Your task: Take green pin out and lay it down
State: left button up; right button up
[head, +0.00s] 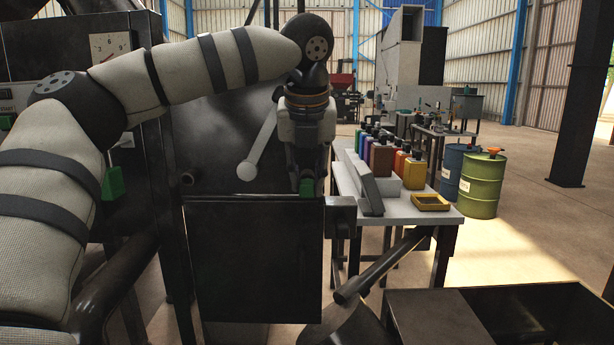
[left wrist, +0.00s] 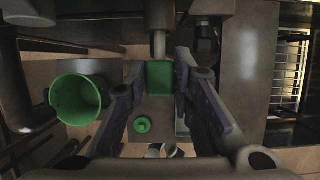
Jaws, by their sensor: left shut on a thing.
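In the left wrist view, the fingers (left wrist: 160,72) stand on both sides of the green head. The lower part of the pin is hidden, so I cannot tell how deep it sits. My right gripper is in neither view.
A lever with a pale ball (head: 247,172) stands left of the gripper. A white table (head: 443,213) at the right holds several coloured bottles and a yellow tray (head: 430,202). A small green knob (left wrist: 143,125) and a green round container (left wrist: 78,98) show in the left wrist view.

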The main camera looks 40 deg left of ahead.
aim_at(307, 182)
pick_arm(q)
grip_shut()
jog(key=shift+s+d, duration=0.1)
jog(key=shift+s, duration=0.05)
jog(key=shift+s+d, duration=0.8)
jog(key=shift+s, duration=0.15)
jog(key=shift+s+d, duration=0.1)
jog(key=shift+s+d, duration=0.9)
jog(key=shift+s, duration=0.2)
